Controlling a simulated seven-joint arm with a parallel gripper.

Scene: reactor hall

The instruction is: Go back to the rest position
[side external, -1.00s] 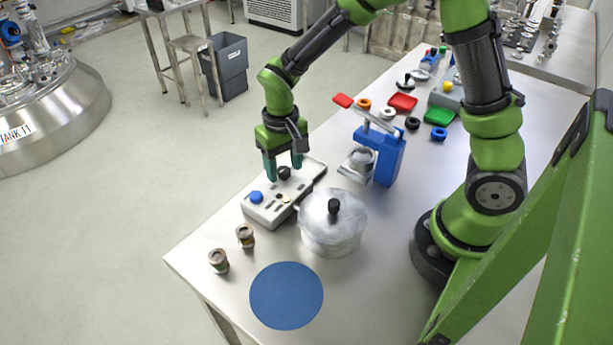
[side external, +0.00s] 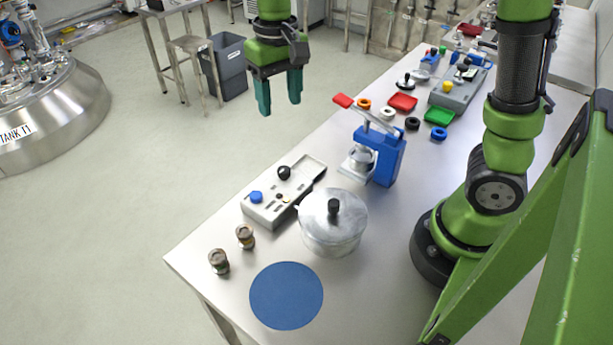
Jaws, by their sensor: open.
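My gripper (side external: 279,108) is open and empty, with its two teal fingers pointing down. It hangs high in the upper middle of the side external view, well above the table. Below it on the table (side external: 390,268) sits a grey control box (side external: 266,213) with a black knob (side external: 284,172) and a blue button (side external: 256,197). The gripper touches nothing.
A lidded metal pot (side external: 331,238) stands beside the box, with a blue round mat (side external: 286,295) in front. Two small metal cylinders (side external: 219,261) stand near the left edge. A blue press-like device (side external: 387,154), coloured rings and small trays (side external: 403,102) lie farther back.

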